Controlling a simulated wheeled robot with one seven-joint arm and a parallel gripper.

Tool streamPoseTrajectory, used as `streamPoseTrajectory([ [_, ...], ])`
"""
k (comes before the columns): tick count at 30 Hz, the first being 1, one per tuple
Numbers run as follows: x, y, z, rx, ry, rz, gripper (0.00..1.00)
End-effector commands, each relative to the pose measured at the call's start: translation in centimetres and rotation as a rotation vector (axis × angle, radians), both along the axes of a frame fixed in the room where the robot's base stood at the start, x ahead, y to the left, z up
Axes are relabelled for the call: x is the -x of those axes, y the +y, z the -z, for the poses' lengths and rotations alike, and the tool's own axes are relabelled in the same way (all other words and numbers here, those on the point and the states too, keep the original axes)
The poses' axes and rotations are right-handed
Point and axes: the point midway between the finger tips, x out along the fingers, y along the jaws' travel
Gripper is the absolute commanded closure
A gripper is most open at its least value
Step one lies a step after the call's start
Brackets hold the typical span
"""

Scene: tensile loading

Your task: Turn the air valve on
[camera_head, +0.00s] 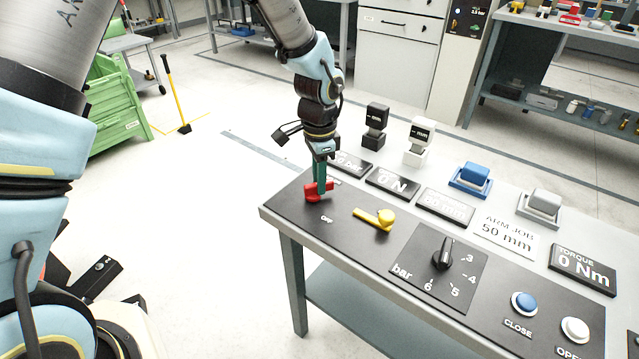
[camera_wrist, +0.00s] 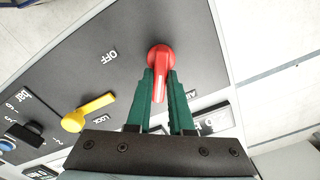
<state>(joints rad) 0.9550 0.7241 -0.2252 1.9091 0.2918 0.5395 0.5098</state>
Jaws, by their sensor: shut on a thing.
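The red valve handle (camera_head: 317,190) stands at the far left end of the dark control panel. It also shows in the wrist view (camera_wrist: 160,62), with its lever reaching down between my green fingers. My gripper (camera_head: 319,182) comes down from above and is shut on the red handle's lever. In the wrist view, my gripper's fingertips (camera_wrist: 160,78) lie on both sides of the lever. An "OFF" label (camera_wrist: 107,57) is on the panel left of the handle in that view. Part of the lettering by the handle is hidden behind my fingers.
A yellow lever (camera_head: 376,217) marked LOCK sits close to the red handle. A black knob (camera_head: 443,254), a blue button (camera_head: 524,303) and a white button (camera_head: 575,329) lie further right. Small displays and black and white blocks stand behind. Floor is free left of the table.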

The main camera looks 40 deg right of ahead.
Motion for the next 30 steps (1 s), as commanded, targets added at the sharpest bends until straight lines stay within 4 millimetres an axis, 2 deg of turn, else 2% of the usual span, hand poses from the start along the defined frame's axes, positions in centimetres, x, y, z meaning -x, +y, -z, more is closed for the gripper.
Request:
streamPoseTrajectory([
  [15, -0.68, -0.01, 0.02, -0.002, -0.001, -0.428, 1.00],
  [30, -0.92, 0.07, 0.00, -0.002, -0.001, -0.587, 1.00],
])
